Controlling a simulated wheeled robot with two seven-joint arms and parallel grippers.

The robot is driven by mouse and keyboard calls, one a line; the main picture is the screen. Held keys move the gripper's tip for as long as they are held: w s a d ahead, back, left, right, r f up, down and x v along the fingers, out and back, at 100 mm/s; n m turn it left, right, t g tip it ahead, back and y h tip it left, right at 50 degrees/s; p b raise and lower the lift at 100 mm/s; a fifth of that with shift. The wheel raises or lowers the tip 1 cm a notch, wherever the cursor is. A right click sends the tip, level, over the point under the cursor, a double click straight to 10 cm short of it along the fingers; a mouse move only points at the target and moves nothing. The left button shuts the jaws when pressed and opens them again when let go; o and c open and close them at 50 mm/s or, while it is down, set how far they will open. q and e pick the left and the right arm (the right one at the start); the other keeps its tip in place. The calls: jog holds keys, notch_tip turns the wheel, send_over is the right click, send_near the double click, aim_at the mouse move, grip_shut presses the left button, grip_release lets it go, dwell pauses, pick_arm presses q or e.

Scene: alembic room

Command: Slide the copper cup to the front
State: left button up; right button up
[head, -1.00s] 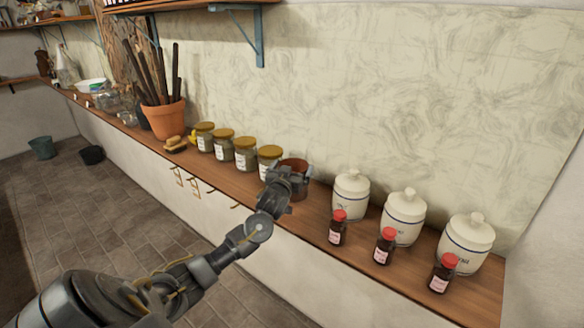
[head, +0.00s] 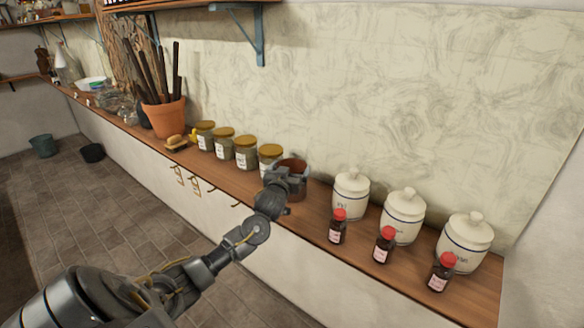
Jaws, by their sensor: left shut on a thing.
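The copper cup (head: 293,164) stands upright on the wooden counter, between the row of gold-lidded jars and the white lidded canisters. Its reddish-brown rim and inside show behind my gripper. My left gripper (head: 288,182) is at the near side of the cup and shut on it. The fingertips and the lower near side of the cup are partly hidden by the gripper body. My right gripper is not in view.
Several gold-lidded jars (head: 246,153) stand close left of the cup. White canisters (head: 351,196) and red-capped brown bottles (head: 337,228) stand to the right. The counter's front edge (head: 225,195) is near the gripper. A terracotta pot (head: 165,118) holds dark sticks farther left.

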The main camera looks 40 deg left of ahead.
pick_arm(q)
jog(key=s+p, duration=0.3)
jog(key=s, duration=0.4)
jog(key=shift+p, duration=0.3)
dwell(0.8)
jog(key=o, duration=0.9)
jog(key=shift+c, duration=0.2)
jog(key=shift+f, duration=0.1)
jog(key=b+v, duration=0.3)
jog(key=v, duration=0.7)
jog(key=shift+s+d+b, duration=0.2)
jog(key=shift+s+b, duration=0.15)
